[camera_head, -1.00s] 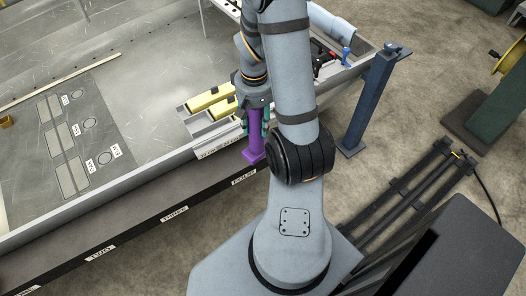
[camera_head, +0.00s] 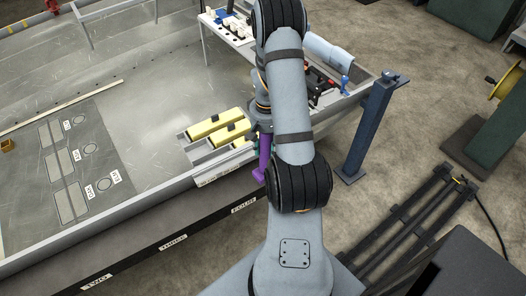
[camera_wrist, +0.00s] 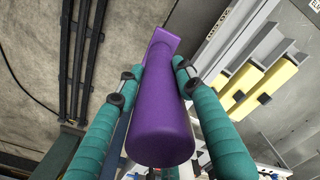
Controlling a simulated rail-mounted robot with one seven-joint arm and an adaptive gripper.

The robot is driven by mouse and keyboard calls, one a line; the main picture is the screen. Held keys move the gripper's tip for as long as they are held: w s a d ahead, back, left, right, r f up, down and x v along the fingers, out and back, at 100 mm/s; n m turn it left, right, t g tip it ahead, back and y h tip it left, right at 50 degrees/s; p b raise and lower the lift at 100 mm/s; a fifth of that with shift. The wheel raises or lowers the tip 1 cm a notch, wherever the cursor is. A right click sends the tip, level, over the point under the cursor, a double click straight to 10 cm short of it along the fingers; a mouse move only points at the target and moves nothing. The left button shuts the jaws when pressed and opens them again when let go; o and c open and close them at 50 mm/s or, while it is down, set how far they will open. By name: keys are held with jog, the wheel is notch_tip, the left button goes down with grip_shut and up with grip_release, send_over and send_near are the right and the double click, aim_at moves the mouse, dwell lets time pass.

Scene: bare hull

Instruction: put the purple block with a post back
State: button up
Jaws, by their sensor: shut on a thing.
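The purple block with a post (camera_head: 264,156) is in my gripper (camera_head: 258,144), at the right end of the long grey tray's front side. In the head view my arm hides part of it. In the wrist view the purple piece (camera_wrist: 162,115) lies lengthwise between the two teal fingers of my gripper (camera_wrist: 153,75). Its round post end faces the camera and its wider block end points away, over the floor. The fingers are closed on it.
Yellow blocks (camera_head: 212,124) lie in a slotted holder (camera_head: 205,180) just left of my gripper. A dark blue post (camera_head: 368,130) stands to the right. A flat plate with marked outlines (camera_head: 68,160) lies in the grey tray (camera_head: 150,115), which has bare room in its middle.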

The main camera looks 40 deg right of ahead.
jog(key=shift+w+d+f+p, duration=0.1)
jog(key=shift+w+f, duration=0.3)
jog(key=shift+f, duration=0.5)
jog(key=shift+w+d+f+p, duration=0.1)
jog(key=shift+w+f, duration=0.25)
jog(key=shift+f, duration=0.5)
jog(key=shift+w+d+f+p, duration=0.1)
jog(key=shift+w+f, duration=0.3)
jog(key=shift+f, duration=0.6)
jog(key=o, duration=0.8)
jog(key=shift+f, duration=0.1)
jog(key=o, duration=0.4)
jog(key=shift+o, duration=0.2)
notch_tip(320, 180, up, 12)
jog(key=shift+r, duration=0.25)
